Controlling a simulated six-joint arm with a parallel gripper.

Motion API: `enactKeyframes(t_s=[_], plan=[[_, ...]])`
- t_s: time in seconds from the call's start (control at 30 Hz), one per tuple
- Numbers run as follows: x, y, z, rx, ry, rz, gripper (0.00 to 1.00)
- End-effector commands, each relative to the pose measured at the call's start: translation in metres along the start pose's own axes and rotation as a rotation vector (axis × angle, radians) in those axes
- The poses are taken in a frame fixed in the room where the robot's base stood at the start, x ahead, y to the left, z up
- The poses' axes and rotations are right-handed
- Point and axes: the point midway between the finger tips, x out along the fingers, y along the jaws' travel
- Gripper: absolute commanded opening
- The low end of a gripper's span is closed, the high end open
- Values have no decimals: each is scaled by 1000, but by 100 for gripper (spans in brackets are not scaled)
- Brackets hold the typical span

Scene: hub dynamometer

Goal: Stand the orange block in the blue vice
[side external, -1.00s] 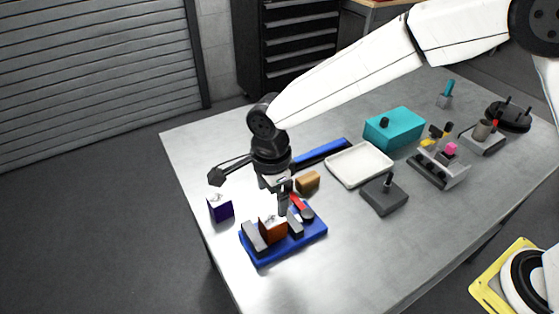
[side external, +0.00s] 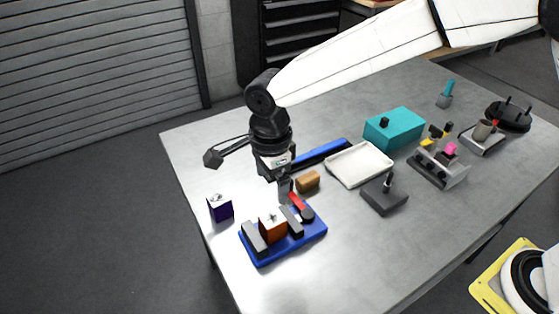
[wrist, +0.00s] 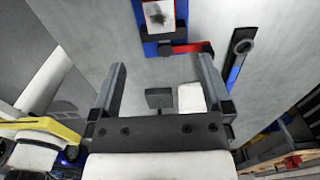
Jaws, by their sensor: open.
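The orange block (side external: 271,228) stands between the grey jaws of the blue vice (side external: 310,236), with a pale, dark-marked top face. In the wrist view the block's top (wrist: 159,17) shows at the upper edge, in the vice (wrist: 150,48). The vice has a red handle (side external: 296,201). My gripper (side external: 286,190) is above the table just behind the vice, apart from the block. In the wrist view my gripper (wrist: 161,82) has its two fingers wide apart with nothing between them.
A purple block (side external: 220,208) with a pale top stands left of the vice. A tan block (side external: 307,181) lies behind it. A white tray (side external: 360,164), a dark grey fixture (side external: 384,194) and a teal box (side external: 394,128) stand to the right. The front table area is clear.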

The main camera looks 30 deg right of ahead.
Motion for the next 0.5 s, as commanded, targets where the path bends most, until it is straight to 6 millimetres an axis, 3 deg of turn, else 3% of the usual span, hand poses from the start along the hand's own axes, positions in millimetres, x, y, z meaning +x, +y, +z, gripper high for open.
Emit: enactKeyframes(t_s=[0.27,0.5], plan=[[0,-1,-20,-82,-6,-11,100],[1,3,-66,-305,-14,-43,100]])
